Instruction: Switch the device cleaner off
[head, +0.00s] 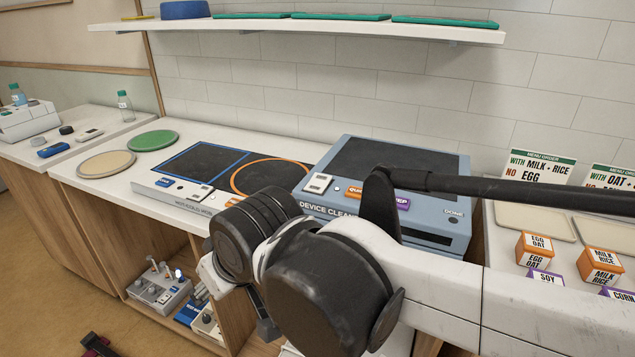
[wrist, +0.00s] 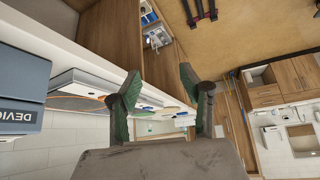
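The device cleaner (head: 440,160) is a blue-grey box on the counter, right of centre in the head view. Its sloped front carries a white switch (head: 318,184), an orange button, a purple button marked DEEP (head: 402,203) and the word DONE. My arm crosses in front and hides part of it. The switch's position is too small to tell. The device cleaner also shows at the left edge of the wrist view (wrist: 22,85), rotated. My gripper (wrist: 159,74) is open and empty, its two fingers spread, apart from the cleaner. In the head view my arm mostly hides it.
Left of the cleaner is a dark cooktop (head: 215,168) with its own switch and a blue button. Trays and labelled blocks (head: 537,247) stand on the right. A wall shelf (head: 300,24) runs above. Open shelving below holds devices (head: 158,290).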

